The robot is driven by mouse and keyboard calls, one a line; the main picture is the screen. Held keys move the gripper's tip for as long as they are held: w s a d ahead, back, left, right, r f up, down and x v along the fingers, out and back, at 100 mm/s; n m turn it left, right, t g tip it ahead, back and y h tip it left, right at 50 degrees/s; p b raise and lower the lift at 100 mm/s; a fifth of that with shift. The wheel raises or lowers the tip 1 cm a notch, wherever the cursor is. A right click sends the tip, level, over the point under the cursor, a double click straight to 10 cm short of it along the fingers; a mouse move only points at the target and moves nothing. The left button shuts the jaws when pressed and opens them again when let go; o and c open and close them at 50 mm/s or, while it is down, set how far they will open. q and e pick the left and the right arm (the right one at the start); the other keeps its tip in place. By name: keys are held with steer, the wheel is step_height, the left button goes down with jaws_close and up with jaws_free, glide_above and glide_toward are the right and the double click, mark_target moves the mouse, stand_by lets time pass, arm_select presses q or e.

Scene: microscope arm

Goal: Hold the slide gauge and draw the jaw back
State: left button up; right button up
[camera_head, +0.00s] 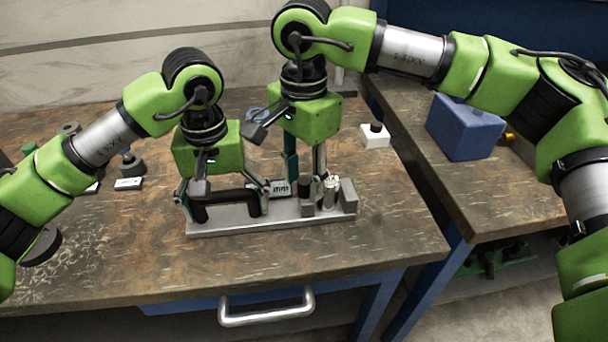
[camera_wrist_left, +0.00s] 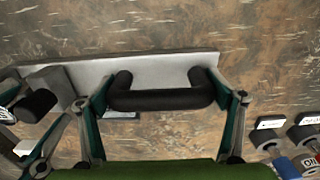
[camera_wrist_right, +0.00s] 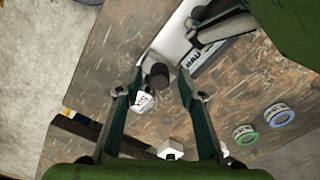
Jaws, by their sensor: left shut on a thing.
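The slide gauge (camera_head: 270,222) is a grey metal bar on the wooden bench, with a black U-shaped handle (camera_head: 225,202) at its left and small posts and a grey block (camera_head: 348,196) at its right. My left gripper (camera_head: 224,190) is shut on the black handle; the left wrist view shows the handle (camera_wrist_left: 160,99) lengthwise between the two fingers. My right gripper (camera_head: 306,176) is pointed down over the right part of the gauge. In the right wrist view its fingers are apart, with a dark round knob (camera_wrist_right: 158,76) between them and gaps on both sides.
A white block with a black knob (camera_head: 375,136) stands behind the gauge to the right. A blue box (camera_head: 464,127) stands on the second bench. A small labelled block (camera_head: 128,184) and dark weights (camera_head: 131,164) lie at left. The bench front is clear.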

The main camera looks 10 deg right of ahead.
mark_target(301, 179)
arm_select(q)
steer(key=shift+d, duration=0.1)
arm_select(e)
jaws_close()
steer(key=shift+a, duration=0.25)
jaws_free()
step_height(301, 179, up, 12)
stand_by(0.5)
